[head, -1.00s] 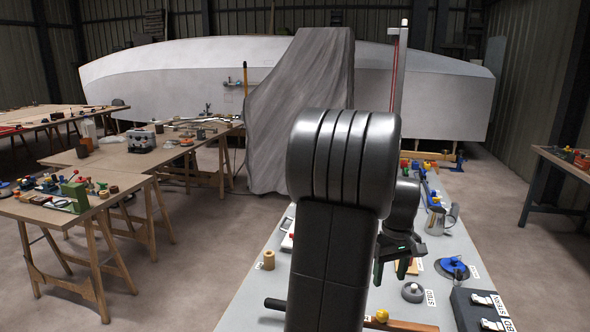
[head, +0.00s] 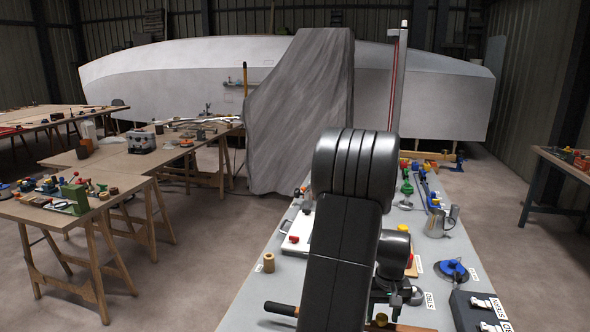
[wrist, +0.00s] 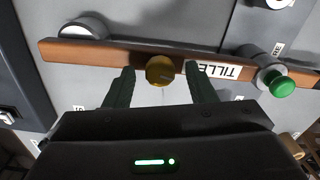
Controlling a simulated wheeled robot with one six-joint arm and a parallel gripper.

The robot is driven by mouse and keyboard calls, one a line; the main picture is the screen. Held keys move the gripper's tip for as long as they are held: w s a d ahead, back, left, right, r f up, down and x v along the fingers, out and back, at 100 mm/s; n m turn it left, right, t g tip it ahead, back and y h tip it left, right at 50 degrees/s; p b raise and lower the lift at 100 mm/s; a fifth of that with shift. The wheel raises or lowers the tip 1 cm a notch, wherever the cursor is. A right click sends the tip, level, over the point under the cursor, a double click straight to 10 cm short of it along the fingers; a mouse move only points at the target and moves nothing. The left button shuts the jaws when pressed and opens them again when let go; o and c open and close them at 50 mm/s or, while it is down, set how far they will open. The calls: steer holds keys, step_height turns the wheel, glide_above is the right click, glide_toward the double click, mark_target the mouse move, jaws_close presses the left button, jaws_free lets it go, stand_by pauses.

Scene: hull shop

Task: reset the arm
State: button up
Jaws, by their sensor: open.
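My gripper (wrist: 161,82) is open in the wrist view, its two dark green fingers spread apart. A round yellow-brown knob (wrist: 160,70) shows between the fingertips, with a gap on either side; how far below them it lies I cannot tell. The knob sits on or over a long wooden tiller (wrist: 100,52) with a "TILL…" label (wrist: 222,71), partly covered by a finger. In the head view my arm hides the gripper's fingers. Part of the wooden bar (head: 400,327) and the knob (head: 381,319) show at the bottom edge.
A green knob (wrist: 282,87) stands by the tiller's right part. On the grey bench (head: 240,310) are a wooden spool (head: 268,262), a metal jug (head: 436,222), a blue-topped round fitting (head: 452,269) and a dark box (head: 478,308). A draped grey cover (head: 300,110) stands behind the bench.

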steer(key=m+p, duration=0.1)
steer(key=m, duration=0.4)
steer(key=shift+r+m+p, duration=0.15)
steer(key=shift+m+p, duration=0.15)
steer(key=shift+p, duration=0.05)
steer(key=m+p, duration=0.2)
steer(key=m, duration=0.3)
steer(key=shift+r+m, duration=0.25)
steer(key=shift+m, duration=0.15)
steer(key=shift+r, duration=1)
steer(key=shift+a, duration=0.15)
